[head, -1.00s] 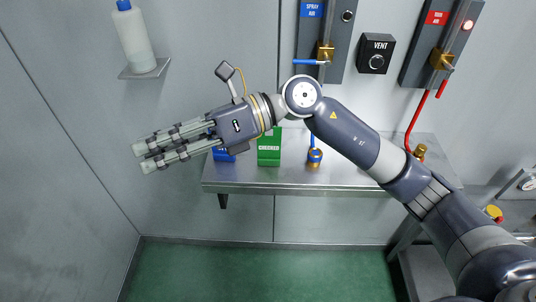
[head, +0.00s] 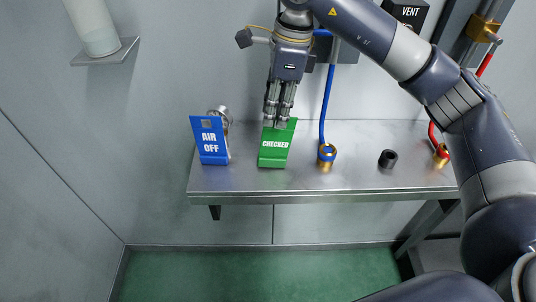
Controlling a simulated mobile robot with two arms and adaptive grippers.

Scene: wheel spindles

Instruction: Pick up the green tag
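The green tag (head: 275,153), marked CHECKED, stands tilted on the steel shelf (head: 350,178), just right of the blue AIR OFF tag (head: 210,140). My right gripper (head: 275,123) points down, with its fingertips at the tag's top edge. The two fingers lie close together and overlap the top of the tag in the picture. I cannot tell whether they grip it or only reach beside it. The tag's base appears to rest on the shelf. My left gripper is not in view.
A round metal fitting (head: 220,115) is behind the blue tag. A blue hose (head: 326,100) ends in a brass fitting (head: 326,160) right of the green tag. A black cap (head: 388,159) and another brass fitting (head: 441,155) stand further right.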

